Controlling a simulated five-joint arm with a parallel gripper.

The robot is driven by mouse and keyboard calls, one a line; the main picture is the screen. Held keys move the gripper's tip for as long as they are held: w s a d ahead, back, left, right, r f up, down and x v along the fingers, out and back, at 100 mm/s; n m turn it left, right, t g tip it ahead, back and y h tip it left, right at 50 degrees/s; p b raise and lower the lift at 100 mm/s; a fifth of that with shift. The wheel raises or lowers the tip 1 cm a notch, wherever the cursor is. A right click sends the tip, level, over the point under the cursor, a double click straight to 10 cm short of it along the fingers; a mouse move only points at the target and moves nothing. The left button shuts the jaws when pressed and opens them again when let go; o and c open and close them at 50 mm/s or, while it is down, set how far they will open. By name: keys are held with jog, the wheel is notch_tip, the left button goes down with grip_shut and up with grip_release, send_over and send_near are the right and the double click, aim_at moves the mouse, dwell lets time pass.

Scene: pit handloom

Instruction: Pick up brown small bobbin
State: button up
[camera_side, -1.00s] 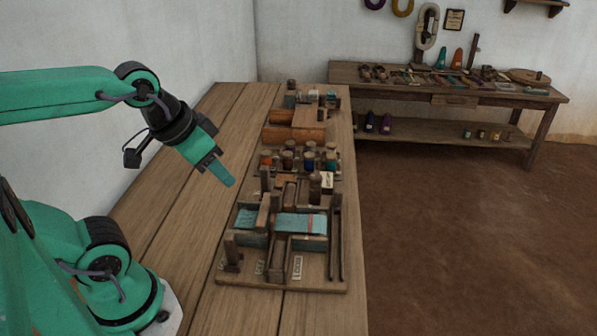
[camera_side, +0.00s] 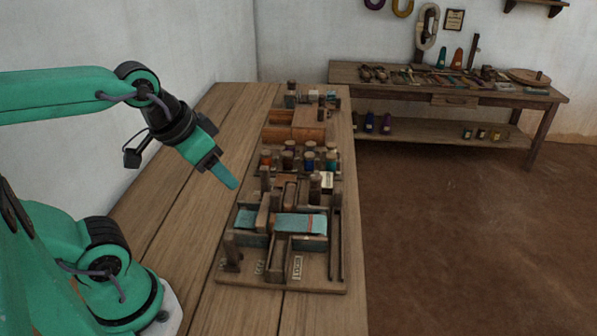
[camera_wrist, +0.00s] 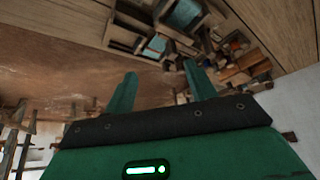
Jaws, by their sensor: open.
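Several small bobbins with coloured windings stand in a rack in the middle of the bench in the side view. A brownish one (camera_side: 288,160) stands between a red-orange bobbin (camera_side: 266,158) and a blue bobbin (camera_side: 309,162); it is too small to be sure it is the brown small bobbin. My gripper (camera_side: 231,183) is in the air over the bare boards, left of the rack and apart from it. In the wrist view my gripper (camera_wrist: 161,76) shows two green fingers spread apart with nothing between them.
A wooden loom frame (camera_side: 225,276) with teal cloth (camera_side: 300,223) stands in front of the rack. Orange-brown wooden blocks (camera_side: 293,134) lie behind it. The bench's left boards (camera_side: 190,215) are clear. A second table (camera_side: 450,85) stands at the back right.

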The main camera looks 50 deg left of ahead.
jog(key=w+a+r+n+g, duration=0.1)
jog(key=w+a+r+n, duration=0.15)
jog(key=w, duration=0.75)
jog(key=n+g, duration=0.4)
jog(key=g, duration=0.1)
send_over(288, 153)
jog(key=shift+m, duration=0.25)
jog(key=f, duration=1.5)
jog(key=shift+s+d+f, duration=0.1)
jog(key=shift+d+f, duration=0.15)
jog(key=shift+f, duration=0.15)
jog(key=shift+a+f, duration=0.25)
jog(key=shift+f, duration=1.4)
jog(key=shift+f, duration=0.1)
